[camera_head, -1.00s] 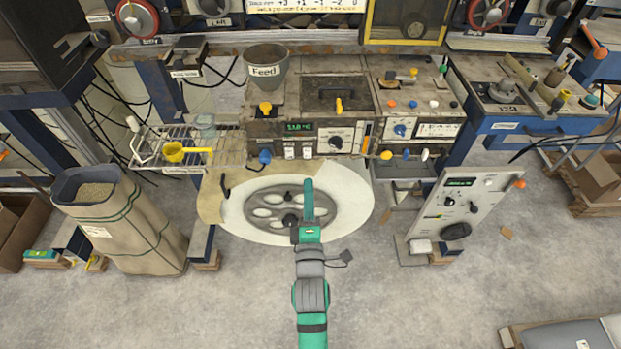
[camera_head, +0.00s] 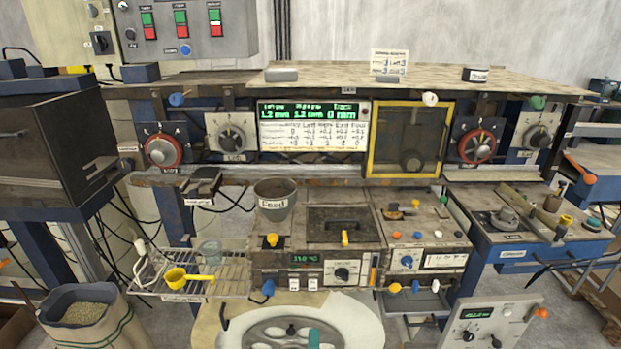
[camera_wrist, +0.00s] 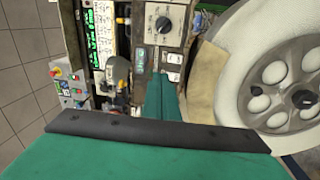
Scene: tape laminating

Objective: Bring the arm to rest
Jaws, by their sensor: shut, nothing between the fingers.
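My gripper (camera_wrist: 160,80) shows in the wrist view as green fingers pressed together, with nothing between them. In the head view only its green tip (camera_head: 314,338) shows at the bottom edge, in front of the large pale reel (camera_head: 345,322). The rest of my arm is below that picture. The reel, with its grey spoked hub, also shows at the right of the wrist view (camera_wrist: 228,104). I cannot tell how far the gripper is from the reel.
The machine stands behind the reel, with a Feed bucket (camera_head: 275,203), a control front (camera_head: 318,268) and a yellow-framed window (camera_head: 410,140). A wire rack (camera_head: 200,272) with a yellow scoop (camera_head: 187,277) is at left, above a grain sack (camera_head: 85,318). A white control box (camera_head: 490,325) stands at right.

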